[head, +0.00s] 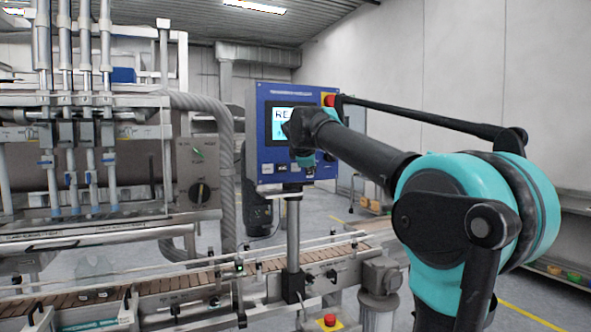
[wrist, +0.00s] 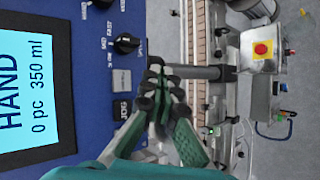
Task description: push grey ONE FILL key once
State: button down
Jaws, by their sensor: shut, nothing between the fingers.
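The blue control panel (head: 262,120) stands upright on a post, with its lit screen (head: 281,122) partly behind my wrist. In the wrist view the screen (wrist: 35,90) reads HAND, 0 pc, 350 ml. A grey key (wrist: 122,80) sits between the black JOG key (wrist: 122,108) and a black knob (wrist: 127,42); its lettering is too small to read. The grey key also shows in the head view (head: 295,168). My gripper (wrist: 155,75) is shut and empty, in front of the panel's lower edge beside the grey key. No contact shows.
A conveyor (head: 190,284) runs below, with another red button (head: 330,320) in front. The filling machine and its nozzles (head: 82,150) fill the left side. Open floor lies behind the panel.

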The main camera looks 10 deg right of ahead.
send_near(299, 171)
jog(key=shift+s+d+f+x, duration=0.1)
jog(key=shift+x, duration=0.8)
jog(key=shift+s+d+f+x, duration=0.1)
jog(key=shift+d+x, duration=0.05)
jog(key=shift+x, duration=0.7)
jog(key=shift+s+d+f+x, duration=0.1)
jog(key=shift+x, duration=0.8)
jog(key=shift+w+r, duration=0.1)
jog(key=shift+w+a, duration=0.15)
jog(key=shift+w, duration=0.15)
jog(key=shift+w+a, duration=0.1)
jog(key=shift+w, duration=0.3)
jog(key=shift+s, duration=0.1)
jog(key=shift+s+d, duration=0.25)
jog(key=shift+s, duration=0.45)
jog(key=shift+s+d, duration=0.25)
jog(key=shift+s, duration=0.55)
jog(key=shift+s+d, duration=0.25)
jog(key=shift+s, duration=0.55)
jog(key=shift+s+d, duration=0.25)
jog(key=shift+s, duration=0.55)
